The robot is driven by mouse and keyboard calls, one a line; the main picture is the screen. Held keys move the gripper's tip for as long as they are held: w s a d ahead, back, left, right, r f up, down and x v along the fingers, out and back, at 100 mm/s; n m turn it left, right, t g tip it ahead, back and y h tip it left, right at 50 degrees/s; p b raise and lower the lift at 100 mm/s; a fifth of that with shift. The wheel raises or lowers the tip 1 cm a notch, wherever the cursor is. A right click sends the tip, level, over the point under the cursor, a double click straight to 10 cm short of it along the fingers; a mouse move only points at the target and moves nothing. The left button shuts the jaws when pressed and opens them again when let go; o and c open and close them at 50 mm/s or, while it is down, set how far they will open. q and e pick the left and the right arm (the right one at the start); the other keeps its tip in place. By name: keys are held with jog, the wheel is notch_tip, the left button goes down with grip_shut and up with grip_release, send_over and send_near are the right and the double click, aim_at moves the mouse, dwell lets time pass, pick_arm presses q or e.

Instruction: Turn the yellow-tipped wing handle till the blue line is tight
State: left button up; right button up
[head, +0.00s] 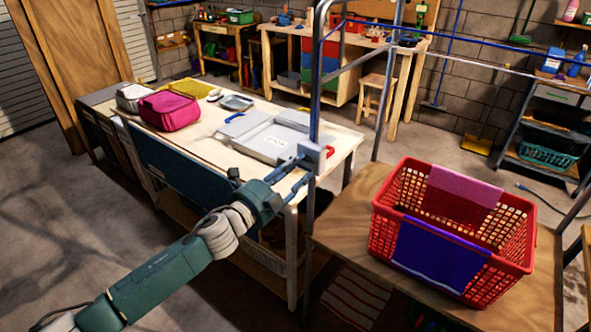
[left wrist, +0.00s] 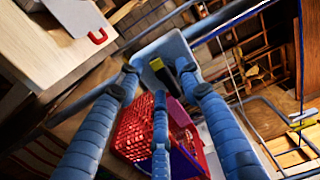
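The wing handle (left wrist: 164,74) shows in the left wrist view as a dark piece with a yellow tip, against a grey-blue block (left wrist: 173,47). In the head view the block (head: 315,156) sits on an upright metal post, and the handle cannot be made out there. My left gripper (head: 298,172) is at the block. In the left wrist view its fingers (left wrist: 159,76) are spread around the handle, with a visible gap on the left; contact on the right is unclear. A blue line (head: 490,38) runs across the upper right. My right gripper is not in view.
A red basket (head: 384,222) with cloths stands on a wooden top (head: 350,215) right of the post. A workbench (head: 345,140) with a grey case (head: 272,140) and a magenta bag (head: 170,110) lies behind my left arm. Open floor (head: 60,200) lies left.

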pick_arm(q)
jog(key=v, duration=1.2)
dwell(0.3)
